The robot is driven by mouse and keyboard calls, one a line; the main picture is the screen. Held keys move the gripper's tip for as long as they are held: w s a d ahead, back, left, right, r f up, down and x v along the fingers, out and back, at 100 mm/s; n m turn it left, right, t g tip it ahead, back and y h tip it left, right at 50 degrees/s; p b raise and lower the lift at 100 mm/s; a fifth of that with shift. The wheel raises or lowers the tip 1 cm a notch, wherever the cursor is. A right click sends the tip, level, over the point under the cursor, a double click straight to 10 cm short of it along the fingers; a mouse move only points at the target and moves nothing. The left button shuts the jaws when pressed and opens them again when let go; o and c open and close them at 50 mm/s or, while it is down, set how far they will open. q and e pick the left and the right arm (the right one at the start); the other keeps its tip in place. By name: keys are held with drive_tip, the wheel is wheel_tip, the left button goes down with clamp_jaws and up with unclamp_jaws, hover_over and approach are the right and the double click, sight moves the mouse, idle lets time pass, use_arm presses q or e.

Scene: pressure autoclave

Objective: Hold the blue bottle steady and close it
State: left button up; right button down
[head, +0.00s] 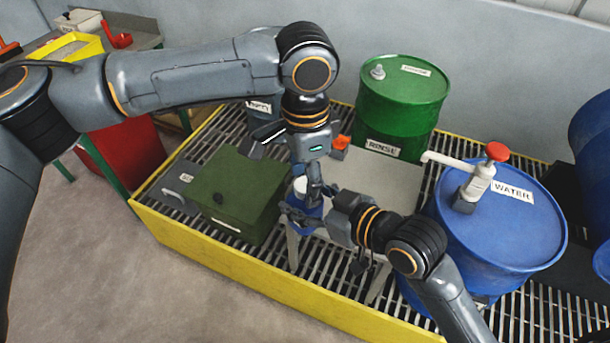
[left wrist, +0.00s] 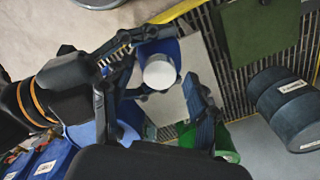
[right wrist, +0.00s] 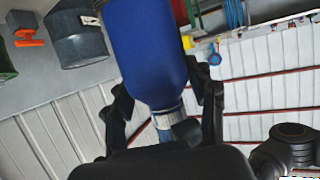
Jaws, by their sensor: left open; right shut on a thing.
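The blue bottle (head: 308,219) stands at the edge of a light grey table, with a white cap (head: 299,184) on top. My right gripper (head: 306,207) is shut on the bottle from the right. In the right wrist view the blue bottle (right wrist: 155,50) appears upside down, with the white ribbed cap (right wrist: 167,119) at its neck; I cannot tell how tight it is. My left gripper (head: 311,180) points down, open, close to the cap. In the left wrist view the round white cap top (left wrist: 159,72) shows beyond the open fingers, apparently not gripped.
The light grey table (head: 385,189) stands on a grating with a yellow rim (head: 240,283). A green box (head: 237,190) is left of the bottle. A green rinse drum (head: 402,105) stands behind, a blue water drum (head: 505,235) with a pump (head: 476,185) at right.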

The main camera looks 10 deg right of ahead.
use_arm(q)
wheel_tip(320, 180, up, 12)
idle(0.6)
idle(0.4)
